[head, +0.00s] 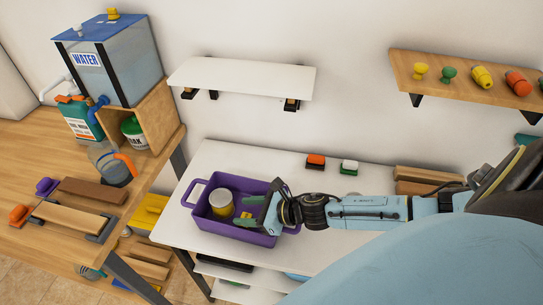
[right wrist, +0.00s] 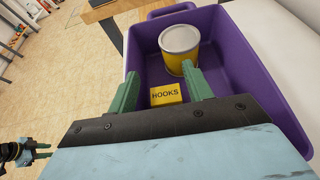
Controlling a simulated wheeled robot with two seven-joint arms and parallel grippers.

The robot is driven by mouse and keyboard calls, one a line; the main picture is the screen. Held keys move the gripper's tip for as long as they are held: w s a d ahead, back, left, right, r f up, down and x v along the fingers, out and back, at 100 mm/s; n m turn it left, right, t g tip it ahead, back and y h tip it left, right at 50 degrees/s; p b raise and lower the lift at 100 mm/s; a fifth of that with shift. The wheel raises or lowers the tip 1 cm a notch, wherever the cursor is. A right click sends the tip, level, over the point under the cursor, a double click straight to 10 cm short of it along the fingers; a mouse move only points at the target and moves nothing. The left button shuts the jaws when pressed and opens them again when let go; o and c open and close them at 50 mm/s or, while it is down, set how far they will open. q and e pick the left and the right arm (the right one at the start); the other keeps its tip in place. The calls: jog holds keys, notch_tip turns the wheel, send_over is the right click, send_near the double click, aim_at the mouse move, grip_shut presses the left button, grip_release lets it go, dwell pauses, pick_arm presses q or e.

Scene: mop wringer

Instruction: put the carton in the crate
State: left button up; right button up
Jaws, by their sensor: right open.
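The carton, a small yellow box marked HOOKS (right wrist: 165,94), lies in the purple crate (right wrist: 145,45), next to a yellow tin with a grey lid (right wrist: 180,48). In the head view the carton (head: 246,214) is partly hidden by my right gripper (head: 240,212). The crate (head: 196,199) stands on the white table. My right gripper is open over the crate, its green fingers apart, with the carton showing between them and seemingly clear of both. Another gripper with green fingers, likely my left (right wrist: 40,151), shows small at the left edge of the right wrist view.
The white table (head: 350,240) has free room right of the crate, under my right arm. An orange block (head: 316,160) and a white-topped block (head: 349,167) lie at its back. A white shelf (head: 245,77) hangs above. A wooden bench (head: 20,165) stands at left.

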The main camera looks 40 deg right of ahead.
jog(key=v, duration=0.9)
jog(key=shift+r+b, duration=0.2)
jog(key=shift+b, duration=0.1)
